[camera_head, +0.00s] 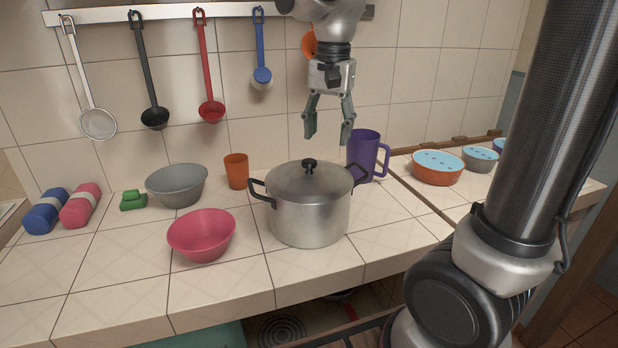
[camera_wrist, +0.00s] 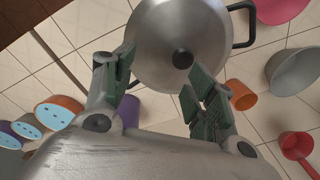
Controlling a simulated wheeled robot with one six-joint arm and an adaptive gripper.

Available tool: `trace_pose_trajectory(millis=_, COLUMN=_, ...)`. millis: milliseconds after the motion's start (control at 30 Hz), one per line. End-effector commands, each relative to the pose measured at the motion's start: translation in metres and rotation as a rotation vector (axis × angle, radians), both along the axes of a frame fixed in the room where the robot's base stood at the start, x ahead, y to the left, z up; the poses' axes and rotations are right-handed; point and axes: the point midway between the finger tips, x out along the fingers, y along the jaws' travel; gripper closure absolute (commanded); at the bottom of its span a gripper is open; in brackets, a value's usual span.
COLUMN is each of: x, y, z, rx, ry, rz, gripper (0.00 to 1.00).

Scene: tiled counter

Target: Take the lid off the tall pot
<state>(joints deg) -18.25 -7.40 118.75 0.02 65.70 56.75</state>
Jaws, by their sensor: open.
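The tall pot (camera_head: 308,222) is a grey metal pot with two dark side handles on the tiled counter. Its lid (camera_head: 306,181) sits on top, with a dark round knob (camera_head: 309,165) in the middle. The lid (camera_wrist: 170,25) and knob (camera_wrist: 182,59) also show in the wrist view. My gripper (camera_head: 328,138) is open and empty, pointing down above the lid and a little right of the knob in the head view. In the wrist view my gripper's fingers (camera_wrist: 158,83) are apart, with the knob beyond them. Nothing is between the fingers.
A purple mug (camera_head: 364,156) stands close behind the pot at right, an orange cup (camera_head: 236,171) behind at left. A pink bowl (camera_head: 202,235) and grey bowl (camera_head: 177,185) are left. Ladles hang from a wall rail (camera_head: 170,12). Lidded bowls (camera_head: 438,168) stand at right.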

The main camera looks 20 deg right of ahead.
Motion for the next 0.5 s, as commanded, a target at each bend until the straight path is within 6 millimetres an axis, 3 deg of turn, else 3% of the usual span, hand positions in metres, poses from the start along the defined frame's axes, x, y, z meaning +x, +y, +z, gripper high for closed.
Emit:
trace_pose_trajectory(millis=133, x=0.02, y=0.025, z=-0.009, rx=-0.012, ry=0.044, rz=-0.09, gripper=0.44)
trace_pose_trajectory(millis=500, x=0.024, y=0.031, z=-0.054, rx=-0.015, ry=0.053, rz=-0.116, gripper=0.44)
